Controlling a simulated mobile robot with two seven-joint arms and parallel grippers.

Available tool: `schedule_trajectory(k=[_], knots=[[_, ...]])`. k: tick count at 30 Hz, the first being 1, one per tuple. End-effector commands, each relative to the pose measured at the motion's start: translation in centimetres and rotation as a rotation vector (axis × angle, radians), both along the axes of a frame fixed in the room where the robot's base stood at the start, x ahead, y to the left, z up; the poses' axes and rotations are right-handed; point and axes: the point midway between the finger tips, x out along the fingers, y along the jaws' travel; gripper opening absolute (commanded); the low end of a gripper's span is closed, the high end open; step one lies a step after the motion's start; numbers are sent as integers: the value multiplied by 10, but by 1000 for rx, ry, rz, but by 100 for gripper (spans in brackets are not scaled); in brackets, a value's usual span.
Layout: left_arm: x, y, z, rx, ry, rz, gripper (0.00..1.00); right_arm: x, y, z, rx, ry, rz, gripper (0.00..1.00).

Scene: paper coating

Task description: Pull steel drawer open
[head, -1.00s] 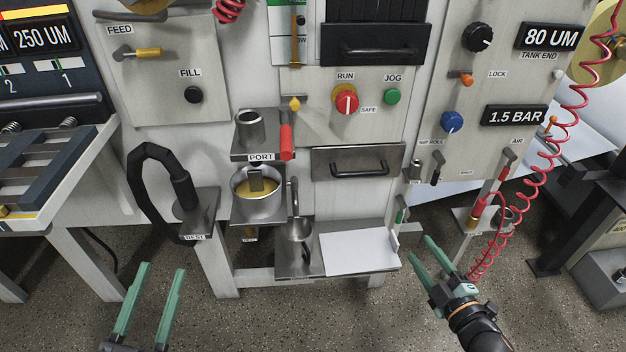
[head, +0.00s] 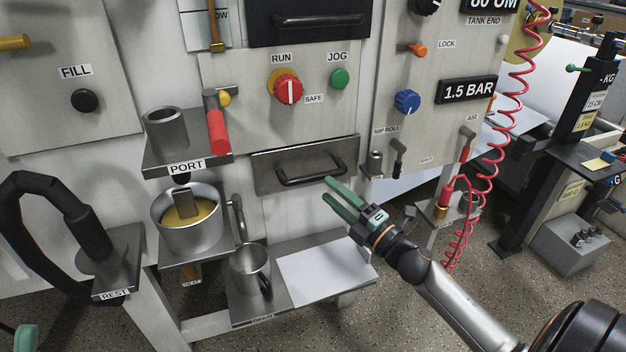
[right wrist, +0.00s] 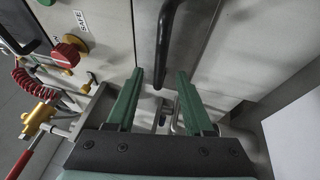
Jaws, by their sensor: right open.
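The steel drawer (head: 270,168) is a flat grey front below the RUN and JOG controls, and it looks shut. Its black bar handle (head: 311,176) runs across the front. In the right wrist view the handle (right wrist: 168,45) rises from between the fingertips towards the top edge. My right gripper (head: 328,190) is open and green-fingered, just in front of the handle's right part. In the right wrist view its fingers (right wrist: 160,80) stand apart, with the handle's end in line with the gap. Contact cannot be told. A green tip of my left gripper (head: 26,338) shows at the lower left corner.
A shelf below the drawer holds a white sheet (head: 322,272) and a metal cup (head: 250,268). A pot of yellow liquid (head: 190,222) stands to the left under the PORT label. A red coiled hose (head: 497,150) hangs to the right.

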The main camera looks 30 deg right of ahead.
Motion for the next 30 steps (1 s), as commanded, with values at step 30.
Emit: schedule_trajectory(k=[30], knots=[[1,-1,-10,-6,11,-12,50,62,10,10,1,2,-1,34]])
